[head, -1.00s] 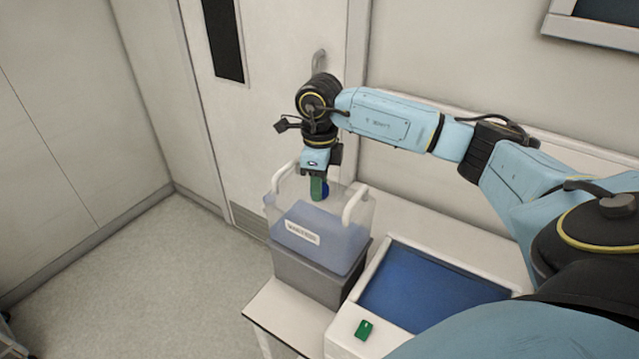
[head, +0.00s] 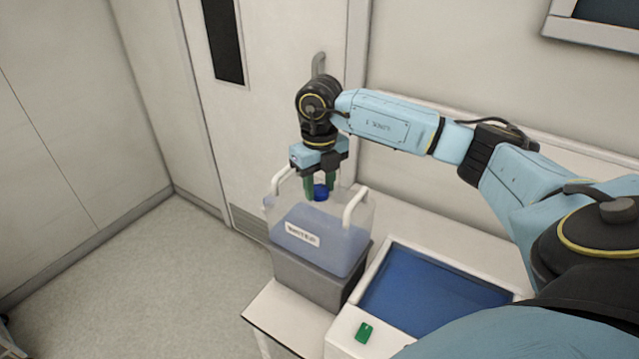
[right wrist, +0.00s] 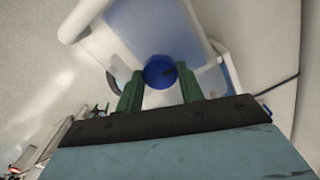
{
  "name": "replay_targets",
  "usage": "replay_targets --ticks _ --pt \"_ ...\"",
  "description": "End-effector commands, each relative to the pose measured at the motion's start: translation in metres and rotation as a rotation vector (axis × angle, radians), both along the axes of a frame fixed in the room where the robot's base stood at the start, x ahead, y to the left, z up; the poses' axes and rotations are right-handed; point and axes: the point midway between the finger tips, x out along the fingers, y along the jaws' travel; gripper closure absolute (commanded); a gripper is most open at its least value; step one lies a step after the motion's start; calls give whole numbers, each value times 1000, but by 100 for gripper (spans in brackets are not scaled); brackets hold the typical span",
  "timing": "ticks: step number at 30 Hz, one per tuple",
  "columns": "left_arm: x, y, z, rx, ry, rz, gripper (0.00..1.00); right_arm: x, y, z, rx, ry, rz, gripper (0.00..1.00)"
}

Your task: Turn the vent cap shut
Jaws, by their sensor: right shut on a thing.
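The blue vent cap (head: 320,192) sits on top of a clear container (head: 345,248) with two white handles and bluish contents. My right gripper (head: 320,194) points down over the container, its green fingers on either side of the cap and shut on it. In the right wrist view, the round cap (right wrist: 159,70) shows between the ends of the two green fingers (right wrist: 160,88). How far the cap is turned cannot be told. My left gripper is not in view.
The container stands on a grey box (head: 305,280) on a white bench. Right of it is a white unit with a sunken blue top (head: 430,290) and a green switch (head: 364,333). A door and wall stand behind.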

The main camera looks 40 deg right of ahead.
Motion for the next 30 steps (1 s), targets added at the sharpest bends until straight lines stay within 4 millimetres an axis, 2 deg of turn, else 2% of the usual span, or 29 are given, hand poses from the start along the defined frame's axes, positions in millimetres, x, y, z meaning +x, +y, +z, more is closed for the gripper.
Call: replay_targets --ticks 16,17,21,22,30 --pt "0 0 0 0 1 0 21 1 -1 1 0 -4 -29 85" --pt "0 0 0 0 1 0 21 1 -1 1 0 -4 -29 61" --pt "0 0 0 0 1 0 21 1 0 1 0 -3 -28 43" --pt "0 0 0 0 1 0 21 1 0 1 0 -3 -28 40" --pt "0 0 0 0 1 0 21 0 0 1 0 -2 -26 40"
